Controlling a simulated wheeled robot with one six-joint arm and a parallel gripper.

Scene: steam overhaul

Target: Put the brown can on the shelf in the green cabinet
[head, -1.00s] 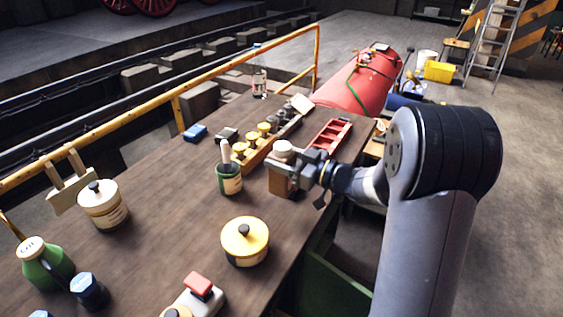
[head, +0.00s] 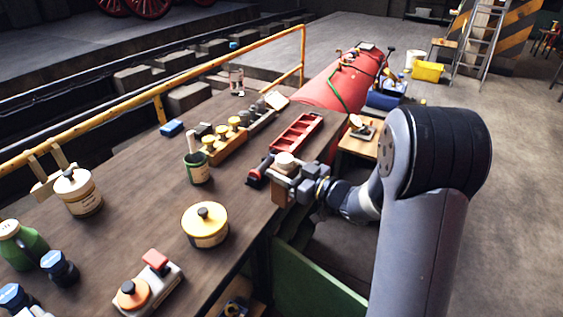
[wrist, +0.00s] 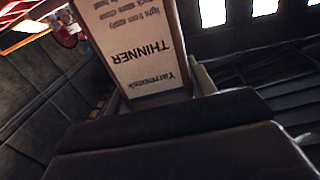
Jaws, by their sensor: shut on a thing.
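The brown can (head: 279,188), with a pale round cap, is held in my gripper (head: 293,181) near the table's right edge in the head view. In the wrist view the brown can (wrist: 140,45) fills the top middle, its white label reading THINNER. My gripper is shut on it. The can looks roughly upright; whether its base is clear of the table I cannot tell. A green panel (head: 315,285) shows below the table's right edge; it may be part of the green cabinet.
The table (head: 135,205) holds a red tray (head: 297,134), a dark-and-red item (head: 260,172), a green tin (head: 197,168), a yellow-lidded pot (head: 205,225) and a red-button box (head: 150,280). A small wooden stand (head: 357,146) is beyond the arm. Open floor lies at right.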

